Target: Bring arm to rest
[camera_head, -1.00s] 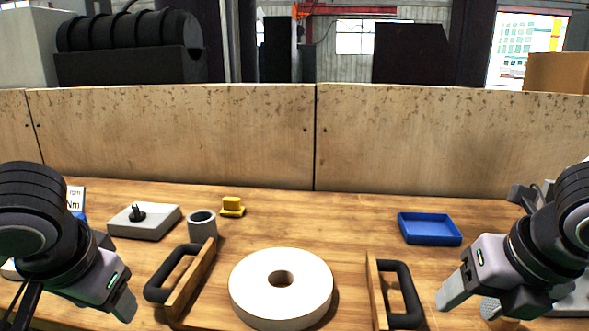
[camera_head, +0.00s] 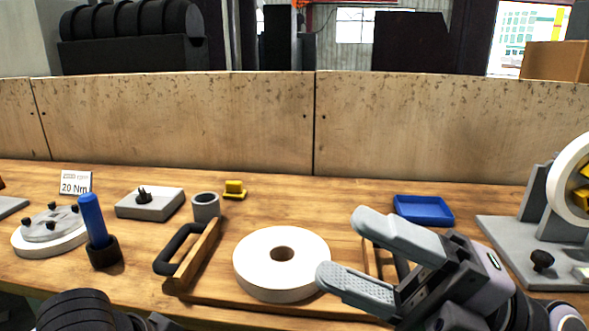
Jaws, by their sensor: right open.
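My right gripper (camera_head: 346,249) is in the lower right of the head view, its arm coming in from the bottom right. Its two grey fingers are spread apart with nothing between them. They point left, just right of the white grinding wheel (camera_head: 260,272), and hide part of the right side of the wooden tray (camera_head: 205,255) under it. I cannot tell whether the lower finger touches the wheel. Of my left arm, only dark rounded parts show at the bottom left edge; the fingers of the left gripper are out of the picture.
A blue-handled tool (camera_head: 92,220) stands upright in a black holder, beside a white disc with a grey flange (camera_head: 48,230). A grey block (camera_head: 150,205), grey ring (camera_head: 206,207), yellow piece (camera_head: 234,190) and blue tray (camera_head: 423,210) lie behind. A grey stand (camera_head: 515,250) holds another wheel at right.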

